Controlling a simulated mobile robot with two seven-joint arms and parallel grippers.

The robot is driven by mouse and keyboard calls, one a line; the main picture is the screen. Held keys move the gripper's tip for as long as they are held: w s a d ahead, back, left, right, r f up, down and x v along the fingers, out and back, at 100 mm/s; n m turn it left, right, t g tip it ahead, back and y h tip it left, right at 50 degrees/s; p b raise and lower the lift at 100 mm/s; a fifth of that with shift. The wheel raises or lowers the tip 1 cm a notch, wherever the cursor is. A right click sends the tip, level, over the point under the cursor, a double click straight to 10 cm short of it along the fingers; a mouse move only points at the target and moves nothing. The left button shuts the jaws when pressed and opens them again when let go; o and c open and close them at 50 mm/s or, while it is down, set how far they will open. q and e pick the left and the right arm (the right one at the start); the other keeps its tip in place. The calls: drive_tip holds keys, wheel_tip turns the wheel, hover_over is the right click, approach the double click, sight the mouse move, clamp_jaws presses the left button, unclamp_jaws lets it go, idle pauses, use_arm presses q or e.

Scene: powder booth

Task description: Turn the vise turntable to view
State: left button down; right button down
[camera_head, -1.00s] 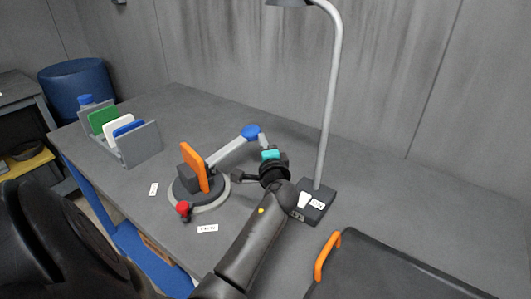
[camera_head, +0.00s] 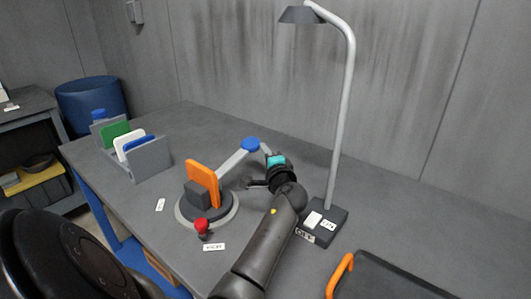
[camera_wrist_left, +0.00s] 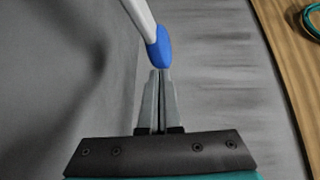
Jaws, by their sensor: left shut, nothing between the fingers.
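The vise turntable (camera_head: 230,214) is a round grey base on the table, with a dark vise block (camera_head: 197,194) and an upright orange plate (camera_head: 205,176) on top. A red knob (camera_head: 202,225) is at its front edge. A grey lever (camera_head: 232,161) runs out to the back right and ends in a blue knob (camera_head: 250,144). My left gripper (camera_head: 264,148) is shut and empty, beside the blue knob. In the left wrist view the blue knob (camera_wrist_left: 159,48) lies right at the fingertips (camera_wrist_left: 160,75); I cannot tell whether they touch. My right gripper is out of view.
A lamp (camera_head: 342,120) stands on a dark base to the right of my left arm. A dark tray with an orange handle (camera_head: 339,276) lies at the front right. A rack (camera_head: 152,160) with coloured plates stands at the left. White labels lie near the turntable.

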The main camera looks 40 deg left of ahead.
use_arm(q)
drive_tip(key=shift+d, duration=0.1)
use_arm(e)
drive_tip(key=shift+s, duration=0.1)
